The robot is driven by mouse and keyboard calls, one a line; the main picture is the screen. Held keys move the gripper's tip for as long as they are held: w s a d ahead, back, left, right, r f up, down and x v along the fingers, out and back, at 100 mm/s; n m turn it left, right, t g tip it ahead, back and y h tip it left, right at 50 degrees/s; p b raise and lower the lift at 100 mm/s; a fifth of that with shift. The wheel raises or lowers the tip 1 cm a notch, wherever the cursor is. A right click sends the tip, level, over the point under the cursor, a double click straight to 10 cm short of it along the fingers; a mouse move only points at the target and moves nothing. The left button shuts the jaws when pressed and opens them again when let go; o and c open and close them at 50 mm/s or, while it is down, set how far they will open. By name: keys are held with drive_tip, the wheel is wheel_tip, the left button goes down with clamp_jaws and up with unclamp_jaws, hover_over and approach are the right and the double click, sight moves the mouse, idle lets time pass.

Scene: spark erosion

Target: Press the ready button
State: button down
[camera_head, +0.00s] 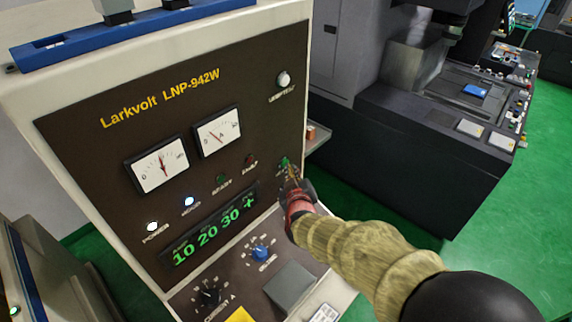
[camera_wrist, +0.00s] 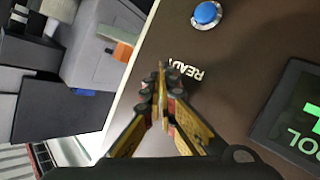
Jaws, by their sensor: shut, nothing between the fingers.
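The dark brown panel (camera_head: 95,140) of the Larkvolt machine carries a small green button (camera_head: 284,161) near its right edge, just above my gripper tips in the head view. Its label is mostly covered there. In the wrist view the READY label (camera_wrist: 189,71) is upside down beside my fingertips, and the button itself is hidden behind my gripper. My gripper (camera_head: 291,174) is shut and empty, pointing at the panel; it also shows in the wrist view (camera_wrist: 163,72). The tips are close to the panel, but I cannot tell whether they touch the button.
Two meters (camera_head: 157,164), a green digital display (camera_head: 210,232) and several lamps sit to the left. A blue knob (camera_head: 260,252) and a black knob (camera_head: 208,297) are below. A blue round control (camera_wrist: 207,14) lies near the label. A dark machine (camera_head: 400,145) stands to the right.

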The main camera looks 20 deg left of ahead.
drive_tip(key=shift+a, duration=0.15)
idle(0.5)
drive_tip(key=shift+s+d, duration=0.2)
drive_tip(key=shift+d, duration=0.4)
drive_tip(key=d, duration=0.1)
drive_tip(key=s+d+b, duration=0.1)
drive_tip(key=d, duration=0.1)
drive_tip(key=s+d+b, duration=0.1)
drive_tip(key=d, duration=0.1)
drive_tip(key=shift+s+d, duration=0.15)
drive_tip(key=shift+d, duration=0.1)
idle(0.3)
idle(0.7)
